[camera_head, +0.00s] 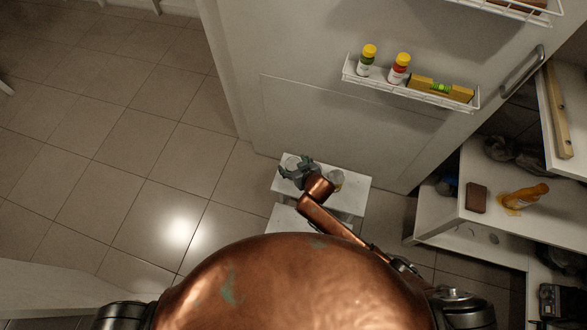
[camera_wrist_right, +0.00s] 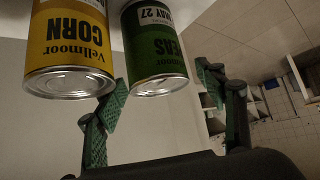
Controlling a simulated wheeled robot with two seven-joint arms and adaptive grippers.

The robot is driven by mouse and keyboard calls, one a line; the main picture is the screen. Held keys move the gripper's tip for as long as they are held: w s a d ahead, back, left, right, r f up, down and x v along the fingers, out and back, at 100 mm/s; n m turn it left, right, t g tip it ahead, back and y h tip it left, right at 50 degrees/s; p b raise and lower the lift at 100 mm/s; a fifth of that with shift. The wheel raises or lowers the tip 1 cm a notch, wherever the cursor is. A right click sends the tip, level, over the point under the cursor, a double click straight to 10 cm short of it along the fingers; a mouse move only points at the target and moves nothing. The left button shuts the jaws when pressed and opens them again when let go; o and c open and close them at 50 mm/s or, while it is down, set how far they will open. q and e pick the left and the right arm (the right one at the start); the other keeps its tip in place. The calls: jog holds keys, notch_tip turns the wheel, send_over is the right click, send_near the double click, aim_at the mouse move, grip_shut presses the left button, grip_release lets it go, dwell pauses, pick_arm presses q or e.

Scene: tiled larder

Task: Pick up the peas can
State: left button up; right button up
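The peas can (camera_wrist_right: 157,50) is green with a silver end and shows upside down at the top of the right wrist view. A yellow corn can (camera_wrist_right: 67,48) is close beside it on the left. My right gripper (camera_wrist_right: 163,88) is open, its two green-padded fingers apart. The peas can appears between the fingertips; I cannot tell whether they touch it. In the head view my right gripper (camera_head: 294,171) is over a small white stand (camera_head: 350,194) and hides much of what is there. My left gripper is not in view.
A door rack (camera_head: 410,91) holds two yellow-capped jars (camera_head: 399,68) and a yellow item (camera_head: 440,89). The tiled floor at left is clear.

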jog(key=c, duration=1.2)
jog(key=shift+c, duration=1)
jog(key=shift+r, duration=0.1)
